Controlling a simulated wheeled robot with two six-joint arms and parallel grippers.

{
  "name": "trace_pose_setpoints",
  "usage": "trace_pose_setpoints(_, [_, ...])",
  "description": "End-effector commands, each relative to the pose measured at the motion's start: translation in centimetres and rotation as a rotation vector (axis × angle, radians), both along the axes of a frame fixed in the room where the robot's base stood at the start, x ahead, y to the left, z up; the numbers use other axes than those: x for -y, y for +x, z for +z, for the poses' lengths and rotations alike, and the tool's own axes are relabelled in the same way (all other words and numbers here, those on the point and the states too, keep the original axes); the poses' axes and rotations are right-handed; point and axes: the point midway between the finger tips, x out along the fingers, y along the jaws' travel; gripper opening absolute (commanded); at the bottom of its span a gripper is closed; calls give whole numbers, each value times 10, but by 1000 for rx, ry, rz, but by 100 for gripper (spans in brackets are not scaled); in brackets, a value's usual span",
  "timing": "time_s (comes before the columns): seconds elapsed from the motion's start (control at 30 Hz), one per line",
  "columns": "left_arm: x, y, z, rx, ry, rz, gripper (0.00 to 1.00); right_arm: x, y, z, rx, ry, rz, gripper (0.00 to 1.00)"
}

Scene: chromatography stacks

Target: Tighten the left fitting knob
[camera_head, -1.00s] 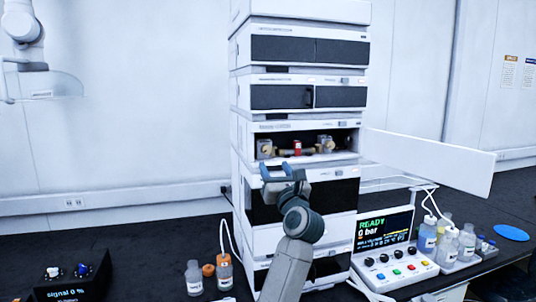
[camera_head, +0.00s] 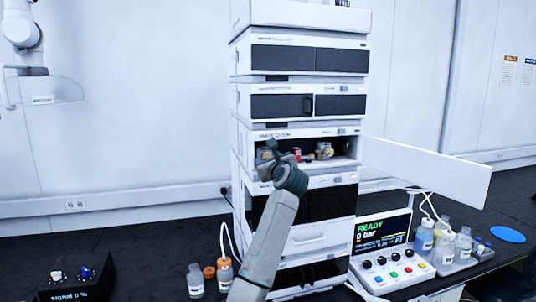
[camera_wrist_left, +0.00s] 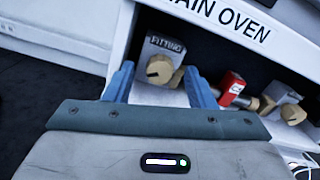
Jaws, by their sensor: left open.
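The left fitting knob (camera_wrist_left: 160,69) is a round tan knob on a grey block labelled FITTING (camera_wrist_left: 165,45), inside the open column oven (camera_head: 347,147). My left gripper (camera_wrist_left: 158,72) is open, its blue fingers on either side of the knob in the left wrist view. It does not visibly pinch the knob; the remaining depth gap cannot be told. In the head view, my left gripper (camera_head: 270,149) is at the oven's left side and partly hides the left fitting. My right gripper is not in view.
A red-banded column (camera_wrist_left: 232,84) and a right tan knob (camera_wrist_left: 293,113) sit to the right in the oven. The open oven door (camera_head: 430,172) extends right. A control panel (camera_head: 382,235) reads READY, 0 bar. Bottles (camera_head: 225,272) stand below.

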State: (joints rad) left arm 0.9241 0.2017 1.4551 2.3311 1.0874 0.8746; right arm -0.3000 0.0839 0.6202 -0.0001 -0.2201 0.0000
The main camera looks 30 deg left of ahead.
Motion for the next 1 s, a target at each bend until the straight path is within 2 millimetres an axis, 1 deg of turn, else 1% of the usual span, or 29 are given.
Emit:
trace_pose_setpoints(0.03, [-3,3,1,-2,0,1,50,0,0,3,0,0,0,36])
trace_pose_setpoints(0.13, [-7,6,0,-1,-1,0,50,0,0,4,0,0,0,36])
trace_pose_setpoints(0.4, [-7,6,-1,0,0,-1,50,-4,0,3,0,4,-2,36])
trace_pose_setpoints(0.47, [-7,6,-1,0,0,-1,38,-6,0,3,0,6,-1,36])
trace_pose_setpoints(0.5, [-7,6,-1,0,0,0,30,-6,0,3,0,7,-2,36])
trace_pose_setpoints(0.63, [-7,6,-1,0,0,0,5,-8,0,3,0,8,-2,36])
trace_pose_setpoints(1.0, [-7,6,0,-41,35,0,5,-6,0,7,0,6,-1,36])
